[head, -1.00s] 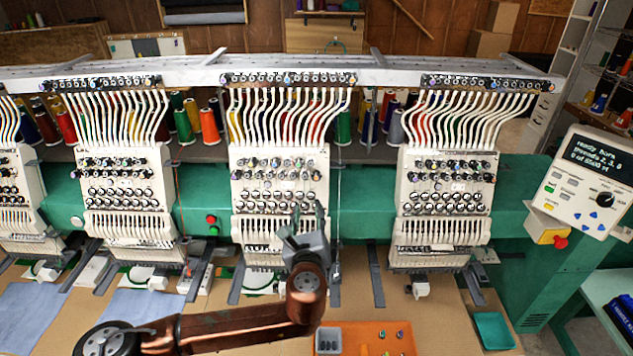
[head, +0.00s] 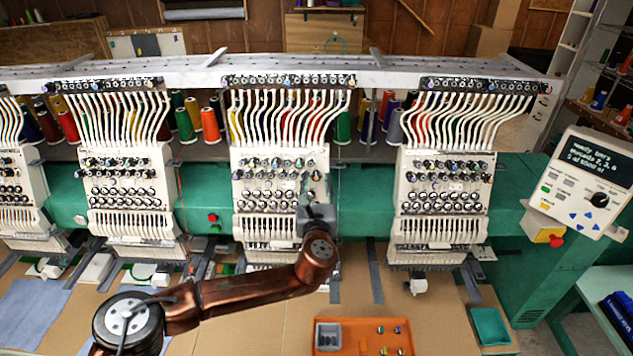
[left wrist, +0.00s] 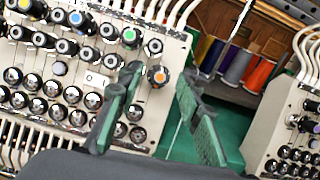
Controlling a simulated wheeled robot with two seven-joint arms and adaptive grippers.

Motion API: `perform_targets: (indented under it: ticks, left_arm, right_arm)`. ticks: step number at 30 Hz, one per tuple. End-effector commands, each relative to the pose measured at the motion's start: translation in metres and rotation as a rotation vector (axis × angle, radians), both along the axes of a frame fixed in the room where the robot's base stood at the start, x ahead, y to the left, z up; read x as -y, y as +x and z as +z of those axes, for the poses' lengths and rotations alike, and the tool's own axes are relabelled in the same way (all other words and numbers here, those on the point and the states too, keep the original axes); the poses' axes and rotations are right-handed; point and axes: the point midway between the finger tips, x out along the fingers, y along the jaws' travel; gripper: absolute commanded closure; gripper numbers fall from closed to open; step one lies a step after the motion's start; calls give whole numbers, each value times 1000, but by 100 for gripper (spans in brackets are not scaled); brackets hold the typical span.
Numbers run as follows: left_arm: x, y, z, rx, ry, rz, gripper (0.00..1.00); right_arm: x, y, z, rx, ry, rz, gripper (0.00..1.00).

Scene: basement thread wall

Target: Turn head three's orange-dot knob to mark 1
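The orange-dot knob (left wrist: 158,76) sits at the right end of the lower tension-knob row on the white machine head in the left wrist view. A green-dot knob (left wrist: 130,37) is up and to its left. In the head view this is the middle machine head (head: 279,160). My left gripper (left wrist: 158,86) is open, with its green-padded fingers to the left and right of the orange-dot knob. No contact with the knob can be seen. In the head view the left gripper (head: 316,188) is at that head's right edge. My right gripper is not in view.
Other machine heads stand at left and at right (head: 446,178). White thread tubes (head: 290,115) rise above the knobs. An orange tray (head: 362,337) and a teal tray (head: 490,326) lie on the table. A control panel (head: 583,185) is at the far right.

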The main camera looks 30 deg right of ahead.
Motion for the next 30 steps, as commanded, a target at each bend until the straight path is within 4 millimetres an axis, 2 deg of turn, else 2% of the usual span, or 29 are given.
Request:
perform_targets:
  ticks: [7,21,30]
  left_arm:
    - [0,0,0,0,0,-1,68]
    - [0,0,0,-1,0,-1,100]
    - [1,0,-1,-5,-7,2,100]
  right_arm:
    - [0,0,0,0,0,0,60]
    - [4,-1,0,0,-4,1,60]
    - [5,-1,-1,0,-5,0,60]
